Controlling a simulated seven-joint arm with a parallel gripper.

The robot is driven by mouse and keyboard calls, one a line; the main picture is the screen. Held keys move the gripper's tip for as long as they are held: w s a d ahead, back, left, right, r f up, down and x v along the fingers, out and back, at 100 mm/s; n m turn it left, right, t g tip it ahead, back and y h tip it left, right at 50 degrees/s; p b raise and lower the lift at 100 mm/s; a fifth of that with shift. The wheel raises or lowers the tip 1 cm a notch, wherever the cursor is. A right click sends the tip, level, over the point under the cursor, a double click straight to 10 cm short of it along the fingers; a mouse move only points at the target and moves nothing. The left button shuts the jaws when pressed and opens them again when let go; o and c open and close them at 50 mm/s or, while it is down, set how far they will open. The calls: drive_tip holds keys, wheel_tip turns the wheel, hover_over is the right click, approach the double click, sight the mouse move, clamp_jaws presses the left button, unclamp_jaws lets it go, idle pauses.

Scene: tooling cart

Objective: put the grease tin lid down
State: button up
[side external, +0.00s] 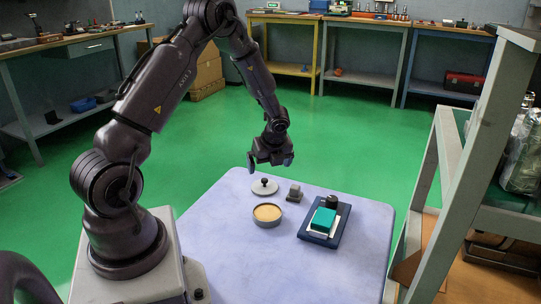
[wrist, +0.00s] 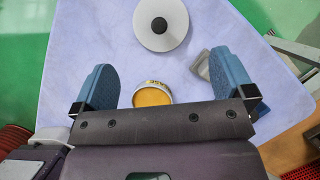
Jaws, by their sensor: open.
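The grease tin lid (side external: 264,187) is a pale round disc with a black knob, lying on the cart top behind the open tin. It also shows at the top of the wrist view (wrist: 161,22). The grease tin (side external: 267,213) stands open, with tan grease inside; in the wrist view (wrist: 152,94) my gripper's body hides its lower edge. My gripper (side external: 270,163) is open and empty, above the lid and apart from it. Its two blue fingers (wrist: 168,85) are spread wide in the wrist view.
A small grey block-like object (side external: 294,193) stands right of the lid. A dark blue tray (side external: 307,236) holds a teal block (side external: 323,219) and a dark round object (side external: 330,201). The cart top (side external: 220,235) is clear at left and front. A grey shelf frame (side external: 463,165) rises at right.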

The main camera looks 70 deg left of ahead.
drive_tip(key=s+d+r+n+t, duration=0.1)
drive_tip(key=d+r+n, duration=0.3)
drive_tip(key=d+r, duration=0.45)
drive_tip(key=s+d+r+n+t, duration=0.15)
drive_tip(key=d+r+n, duration=0.3)
drive_tip(key=r, duration=0.65)
drive_tip(key=s+d+r+n+t+h, duration=0.3)
drive_tip(key=s+d+r+n, duration=0.3)
drive_tip(key=s+d+n, duration=0.3)
drive_tip(key=s+d+h, duration=0.1)
drive_tip(key=s+d, duration=0.2)
drive_tip(key=d, duration=0.2)
drive_tip(key=shift+s+d+r+h, duration=0.2)
drive_tip(key=shift+s+h, duration=0.1)
